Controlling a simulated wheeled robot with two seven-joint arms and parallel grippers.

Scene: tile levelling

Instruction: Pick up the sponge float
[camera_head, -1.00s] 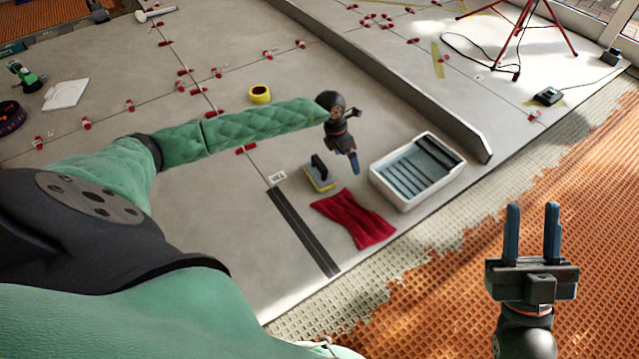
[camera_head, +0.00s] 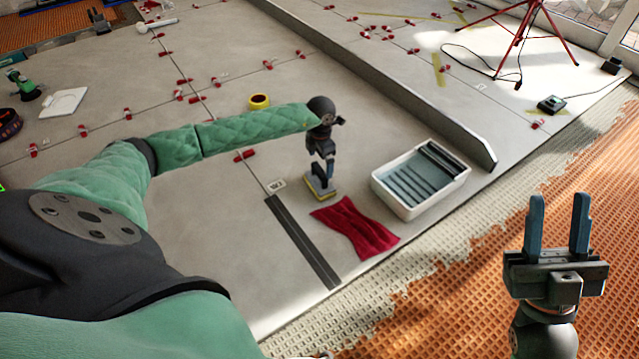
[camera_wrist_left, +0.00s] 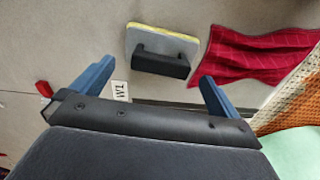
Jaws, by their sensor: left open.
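The sponge float (camera_head: 318,190) lies on the grey tiled floor, left of the red cloth. In the left wrist view the sponge float (camera_wrist_left: 165,42) shows a grey plate, a yellow sponge edge and a dark bar handle (camera_wrist_left: 160,65). My left gripper (camera_head: 329,173) is open just above the float and partly covers it in the head view. In the left wrist view my left gripper (camera_wrist_left: 157,70) has its blue fingers spread wide, with the handle between their tips in the picture. Contact cannot be told. My right gripper (camera_head: 558,205) is open and empty, at the lower right.
A red cloth (camera_head: 355,228) lies right of the float. A white wash tray (camera_head: 408,210) with ribbed inside stands beyond it. A dark strip (camera_head: 302,243) lies on the floor nearby.

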